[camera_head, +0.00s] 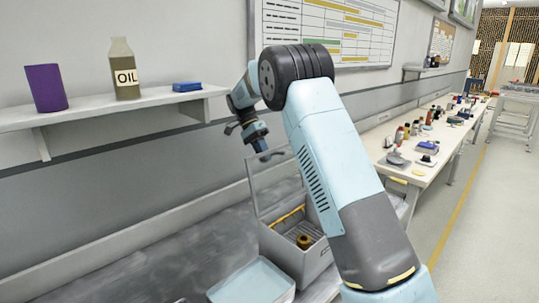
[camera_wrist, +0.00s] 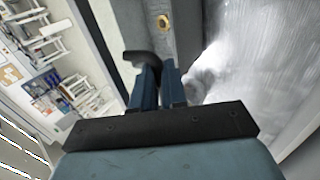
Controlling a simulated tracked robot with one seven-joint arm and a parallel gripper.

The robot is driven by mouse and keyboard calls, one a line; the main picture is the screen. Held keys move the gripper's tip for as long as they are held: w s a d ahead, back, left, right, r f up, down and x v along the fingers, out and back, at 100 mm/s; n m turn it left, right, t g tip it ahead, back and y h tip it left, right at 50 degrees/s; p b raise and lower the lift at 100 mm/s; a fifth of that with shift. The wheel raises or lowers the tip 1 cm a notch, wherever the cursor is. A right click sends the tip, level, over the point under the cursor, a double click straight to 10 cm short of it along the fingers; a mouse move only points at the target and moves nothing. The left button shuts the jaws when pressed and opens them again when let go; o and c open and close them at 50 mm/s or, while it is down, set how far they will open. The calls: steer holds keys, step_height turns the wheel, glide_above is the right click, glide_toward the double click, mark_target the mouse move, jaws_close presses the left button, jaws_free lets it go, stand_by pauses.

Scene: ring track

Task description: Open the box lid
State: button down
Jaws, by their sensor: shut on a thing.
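The grey box (camera_head: 312,266) stands on the bench in the head view, partly hidden behind my arm. Its lid (camera_head: 272,183) stands raised, roughly upright, at the back of the box, so the inside shows. A round brass-brown thing (camera_head: 304,242) and an orange bar (camera_head: 287,217) show in the box. My gripper (camera_head: 265,155) is at the lid's upper edge. In the wrist view, my gripper (camera_wrist: 158,88) has its blue fingers close together on a black curved piece (camera_wrist: 139,57), which looks like the lid's handle. The exact contact is partly hidden.
A pale blue tray (camera_head: 250,284) lies left of the box. A wall shelf (camera_head: 100,106) above left holds a purple cup (camera_head: 46,88), an oil bottle (camera_head: 124,70) and a blue item (camera_head: 187,87). A cluttered bench (camera_head: 420,150) stands at right.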

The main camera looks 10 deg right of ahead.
steer(key=shift+w+d, duration=0.1)
steer(key=shift+d, duration=0.1)
steer(key=c, duration=1.5)
jaws_free()
steer(key=shift+f, duration=0.1)
steer(key=o, duration=0.3)
steer(key=shift+o, duration=0.2)
steer(key=shift+a, duration=0.1)
steer(key=v, duration=0.7)
steer(key=shift+w, duration=0.25)
